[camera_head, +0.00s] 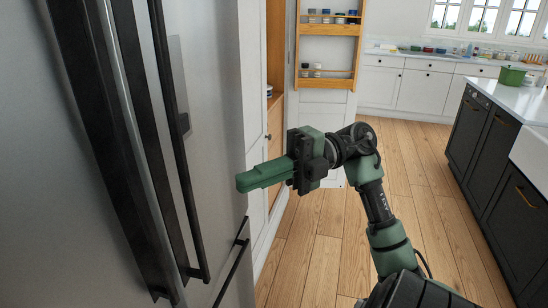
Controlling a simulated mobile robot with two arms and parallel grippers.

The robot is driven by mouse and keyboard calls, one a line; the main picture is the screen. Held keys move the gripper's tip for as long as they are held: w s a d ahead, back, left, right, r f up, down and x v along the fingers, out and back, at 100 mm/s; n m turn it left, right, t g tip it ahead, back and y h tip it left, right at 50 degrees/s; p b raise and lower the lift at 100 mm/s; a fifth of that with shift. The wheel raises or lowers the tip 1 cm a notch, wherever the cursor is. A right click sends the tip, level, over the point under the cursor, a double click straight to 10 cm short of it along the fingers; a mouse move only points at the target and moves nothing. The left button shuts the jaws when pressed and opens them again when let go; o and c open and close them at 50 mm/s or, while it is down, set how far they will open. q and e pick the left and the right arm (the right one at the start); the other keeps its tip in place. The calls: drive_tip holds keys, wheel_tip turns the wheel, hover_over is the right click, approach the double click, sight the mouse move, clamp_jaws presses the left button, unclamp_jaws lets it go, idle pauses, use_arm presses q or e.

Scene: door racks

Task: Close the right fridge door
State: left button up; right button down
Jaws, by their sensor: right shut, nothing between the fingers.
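The tall grey fridge fills the left of the head view. Its right door (212,100) has a long black vertical handle (165,70). Another dark vertical handle (85,70) runs beside it on the left door (40,180). My left gripper is not in view.
A lower drawer handle (232,268) sits under the right door. White cabinets with an open wooden door rack (328,30) stand beyond my gripper. A dark island (490,150) with a green pot (512,76) is at right. Wooden floor (320,240) is clear between.

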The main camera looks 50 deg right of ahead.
sight(160, 189)
drive_tip(key=w+a+p, duration=0.2)
drive_tip(key=w+a, duration=0.2)
drive_tip(key=shift+w+a, duration=0.1)
drive_tip(key=shift+w, duration=0.1)
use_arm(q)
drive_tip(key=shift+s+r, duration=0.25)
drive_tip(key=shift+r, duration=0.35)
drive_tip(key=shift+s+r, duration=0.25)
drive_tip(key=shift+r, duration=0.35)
use_arm(e)
drive_tip(key=shift+m+t+h, duration=0.4)
drive_tip(key=shift+m+t, duration=0.2)
drive_tip(key=shift+t, duration=0.3)
drive_tip(key=w+a, duration=0.2)
drive_tip(key=w, duration=0.1)
drive_tip(key=shift+w+a, duration=0.1)
drive_tip(key=shift+a, duration=0.15)
drive_tip(key=shift+d, duration=0.1)
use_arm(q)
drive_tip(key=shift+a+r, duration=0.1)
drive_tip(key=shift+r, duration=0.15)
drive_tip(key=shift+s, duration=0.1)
